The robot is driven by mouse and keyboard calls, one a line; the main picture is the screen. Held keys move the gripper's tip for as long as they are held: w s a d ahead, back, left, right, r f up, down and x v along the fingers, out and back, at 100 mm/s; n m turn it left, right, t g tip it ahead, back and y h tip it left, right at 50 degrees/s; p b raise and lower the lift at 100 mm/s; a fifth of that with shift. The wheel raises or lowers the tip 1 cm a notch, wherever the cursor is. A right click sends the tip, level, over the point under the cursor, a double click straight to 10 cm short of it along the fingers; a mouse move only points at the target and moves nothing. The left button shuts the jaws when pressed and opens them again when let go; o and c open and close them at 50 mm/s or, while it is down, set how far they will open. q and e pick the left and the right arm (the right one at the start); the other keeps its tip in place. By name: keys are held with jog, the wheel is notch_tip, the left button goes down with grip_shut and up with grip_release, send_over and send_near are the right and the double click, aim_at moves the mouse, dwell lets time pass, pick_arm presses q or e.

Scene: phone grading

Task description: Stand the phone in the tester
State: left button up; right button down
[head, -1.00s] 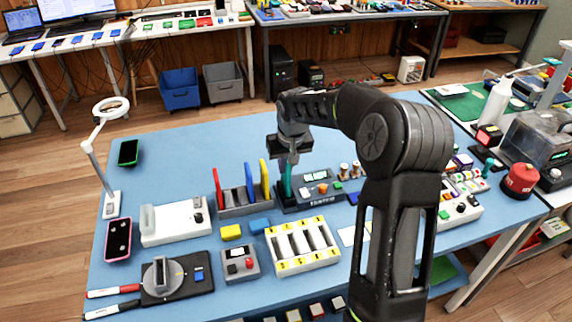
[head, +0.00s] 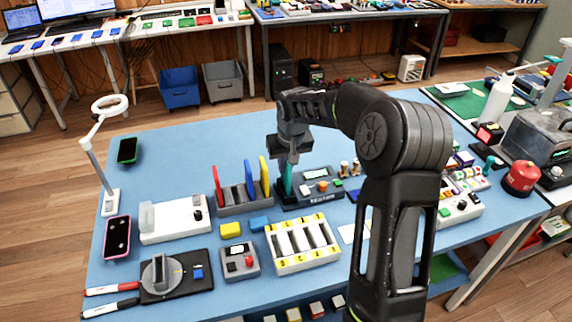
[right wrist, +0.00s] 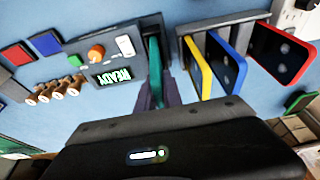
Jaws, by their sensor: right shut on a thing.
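The teal phone (head: 287,181) stands upright at the left end of the grey tester (head: 322,191). My right gripper (head: 288,161) is shut on its upper part from above. In the right wrist view the teal phone (right wrist: 155,72) shows edge-on between the fingers, at the tester's slot end. The tester (right wrist: 107,62) has a lit screen reading READY, an orange knob and a white switch. I cannot tell whether the phone's lower edge rests on the slot floor. My left gripper is not in view.
A rack (head: 233,208) with red, blue and yellow phones stands close left of the tester. Wooden pegs (right wrist: 58,90) stand on the tester's other side. A cream slotted tray (head: 300,262) lies in front. The table's back left is mostly clear.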

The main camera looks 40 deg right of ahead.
jog(key=shift+f, duration=0.1)
jog(key=shift+f+b, duration=0.4)
jog(key=shift+b, duration=0.05)
dwell(0.4)
jog(key=c, duration=1.1)
grip_release()
jog(key=shift+r, duration=0.1)
jog(key=shift+r+p, duration=0.5)
jog(key=shift+r, duration=0.15)
jog(key=shift+r+p, duration=0.45)
jog(key=shift+r, duration=0.3)
